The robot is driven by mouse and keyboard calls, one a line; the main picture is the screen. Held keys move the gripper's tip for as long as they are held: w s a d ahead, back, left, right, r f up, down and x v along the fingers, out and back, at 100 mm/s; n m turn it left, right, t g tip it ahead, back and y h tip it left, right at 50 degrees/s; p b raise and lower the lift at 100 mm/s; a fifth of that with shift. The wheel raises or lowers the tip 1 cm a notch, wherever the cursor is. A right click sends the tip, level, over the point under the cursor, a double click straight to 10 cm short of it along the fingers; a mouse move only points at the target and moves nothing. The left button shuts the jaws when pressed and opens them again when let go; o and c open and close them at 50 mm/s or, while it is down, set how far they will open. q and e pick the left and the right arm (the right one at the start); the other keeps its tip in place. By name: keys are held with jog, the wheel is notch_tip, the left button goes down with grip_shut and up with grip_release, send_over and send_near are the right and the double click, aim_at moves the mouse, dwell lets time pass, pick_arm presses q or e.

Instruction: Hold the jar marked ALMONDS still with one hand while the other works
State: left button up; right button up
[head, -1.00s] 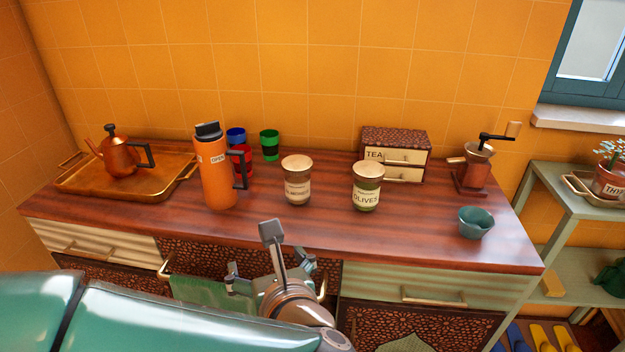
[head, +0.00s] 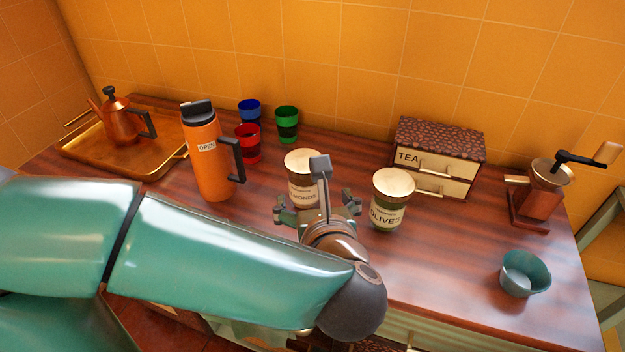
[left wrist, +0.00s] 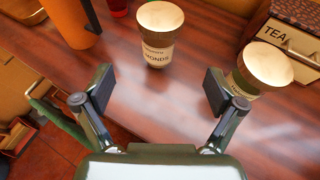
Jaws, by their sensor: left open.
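The ALMONDS jar (head: 303,168) stands upright on the wooden counter, a glass jar with a pale lid and a label. Its lower part is partly hidden behind my left gripper in the head view. My left gripper (head: 318,203) is open and empty, just in front of the jar. In the left wrist view the jar (left wrist: 158,38) stands beyond the gap between the open fingers (left wrist: 158,90), apart from both. The OLIVES jar (head: 390,200) stands right of it, close to the right finger in the left wrist view (left wrist: 258,70). My right gripper does not show.
An orange flask (head: 207,160) with a dark handle stands to the left. Red (head: 248,143), blue (head: 250,110) and green (head: 287,124) cups stand behind. A TEA drawer box (head: 438,157), a grinder (head: 540,195) and a teal bowl (head: 524,273) are to the right.

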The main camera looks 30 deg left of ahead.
aim_at(309, 178)
pick_arm(q)
jog(key=x, duration=1)
jog(key=shift+w+d+f, duration=0.15)
jog(key=shift+f, duration=0.05)
jog(key=p+x, duration=0.1)
jog(key=x, duration=0.4)
jog(key=c, duration=1.3)
jog(key=shift+r, duration=0.1)
notch_tip(309, 178, up, 20)
jog(key=p, duration=0.3)
